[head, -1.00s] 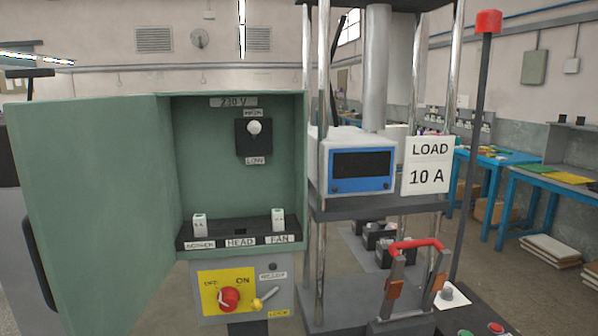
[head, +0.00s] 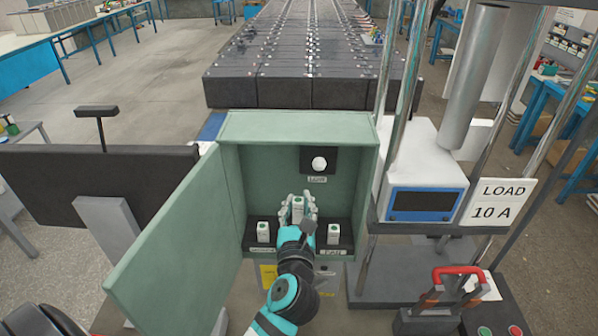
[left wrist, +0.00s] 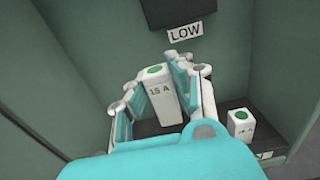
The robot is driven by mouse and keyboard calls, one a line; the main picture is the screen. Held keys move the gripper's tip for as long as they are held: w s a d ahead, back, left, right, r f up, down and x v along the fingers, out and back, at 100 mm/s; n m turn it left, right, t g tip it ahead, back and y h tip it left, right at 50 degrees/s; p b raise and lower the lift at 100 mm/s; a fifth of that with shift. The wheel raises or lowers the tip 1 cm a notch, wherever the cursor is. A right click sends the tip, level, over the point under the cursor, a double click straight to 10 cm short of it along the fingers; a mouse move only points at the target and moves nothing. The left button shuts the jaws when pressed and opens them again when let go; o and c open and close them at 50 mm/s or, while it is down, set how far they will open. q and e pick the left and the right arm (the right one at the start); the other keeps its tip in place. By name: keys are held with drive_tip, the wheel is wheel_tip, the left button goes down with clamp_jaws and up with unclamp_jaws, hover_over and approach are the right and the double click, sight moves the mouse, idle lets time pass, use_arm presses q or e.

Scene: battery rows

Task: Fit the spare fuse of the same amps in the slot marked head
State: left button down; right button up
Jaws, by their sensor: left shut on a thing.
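My left gripper (head: 298,200) is inside the green cabinet (head: 300,125), shut on a white fuse (left wrist: 158,92) with a green top. This fuse reads 15 A in the left wrist view and stands roughly upright between the fingers. It is above the middle of the black fuse strip (head: 347,243), between the other two fuses. The gripper hides the middle slot and its HEAD label, so I cannot tell whether the fuse is seated. A fuse (head: 263,232) stands left in the strip and another (head: 334,233) right. My right gripper is not in view.
The cabinet door (head: 170,235) stands open to the left. A press frame with a blue-fronted meter box (head: 425,203) and a LOAD 10 A sign (head: 493,201) stands close on the right. A red-handled device (head: 458,271) is at lower right.

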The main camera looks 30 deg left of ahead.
sight(298, 222)
use_arm(q)
drive_tip(key=shift+w+r, duration=0.15)
drive_tip(key=shift+r, duration=0.15)
drive_tip(key=shift+s, duration=0.2)
drive_tip(key=shift+f+b, duration=0.6)
drive_tip(key=shift+f, duration=0.2)
drive_tip(key=shift+f+b, duration=1.4)
drive_tip(key=shift+f, duration=0.75)
drive_tip(key=shift+p, duration=0.3)
